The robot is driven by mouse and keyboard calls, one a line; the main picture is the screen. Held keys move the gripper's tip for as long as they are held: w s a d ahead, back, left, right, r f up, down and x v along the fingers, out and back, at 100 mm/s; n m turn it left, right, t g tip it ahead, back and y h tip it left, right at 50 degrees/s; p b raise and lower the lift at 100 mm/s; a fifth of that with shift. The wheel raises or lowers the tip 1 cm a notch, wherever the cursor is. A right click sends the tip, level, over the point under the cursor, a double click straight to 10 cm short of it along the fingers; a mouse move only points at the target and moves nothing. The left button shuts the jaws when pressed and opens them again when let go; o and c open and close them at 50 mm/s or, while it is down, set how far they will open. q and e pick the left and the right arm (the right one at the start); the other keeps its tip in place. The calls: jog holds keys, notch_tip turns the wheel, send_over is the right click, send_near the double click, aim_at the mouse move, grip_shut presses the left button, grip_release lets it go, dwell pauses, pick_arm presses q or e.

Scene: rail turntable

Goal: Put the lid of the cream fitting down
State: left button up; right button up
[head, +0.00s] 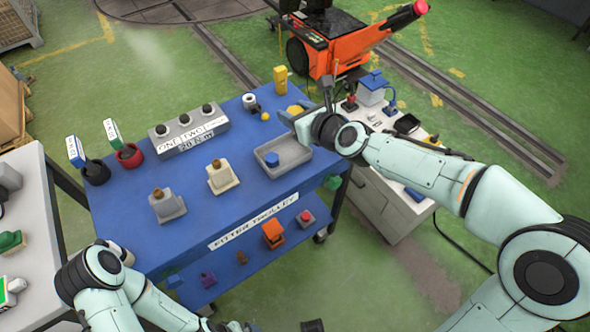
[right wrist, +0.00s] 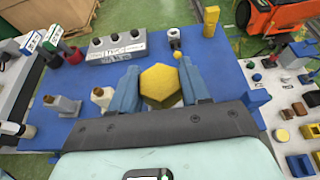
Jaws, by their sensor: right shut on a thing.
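My right gripper (right wrist: 160,88) is shut on a yellow hexagonal lid (right wrist: 160,83), held between its two blue fingers. In the head view the lid (head: 295,109) shows by the far right part of the blue trolley top (head: 185,240), behind the grey tray (head: 298,167); its height above the top is hard to tell. The cream fitting (head: 222,180) stands on the trolley left of the tray, with a brown piece on top. It also shows in the right wrist view (right wrist: 103,98), left of the gripper.
A grey fitting (head: 168,209) stands left of the cream one. The tray holds a blue piece (head: 272,159). A knobbed grey box (head: 190,131), black pot (head: 96,172), red pot (head: 130,156) and yellow block (head: 281,80) line the back. The trolley's front is clear.

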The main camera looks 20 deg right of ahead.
pick_arm(q)
jog(key=shift+s+f+b, duration=0.25)
jog(key=shift+f+b, duration=0.3)
jog(key=shift+f, duration=0.05)
jog(key=shift+s+f+b, duration=0.25)
jog(key=shift+f+b, duration=0.25)
jog(key=shift+f, duration=0.15)
jog(key=shift+s+f+b, duration=0.25)
jog(key=shift+f+b, duration=0.3)
jog(key=shift+f, duration=0.05)
pick_arm(e)
jog(key=shift+f, duration=9.65)
pick_arm(q)
jog(key=shift+s+f+b, duration=0.15)
jog(key=shift+f+b, duration=0.3)
pick_arm(e)
jog(key=shift+f, duration=0.55)
pick_arm(q)
jog(key=shift+f, duration=0.1)
pick_arm(e)
jog(key=shift+s+f, duration=0.1)
jog(key=o, duration=1.2)
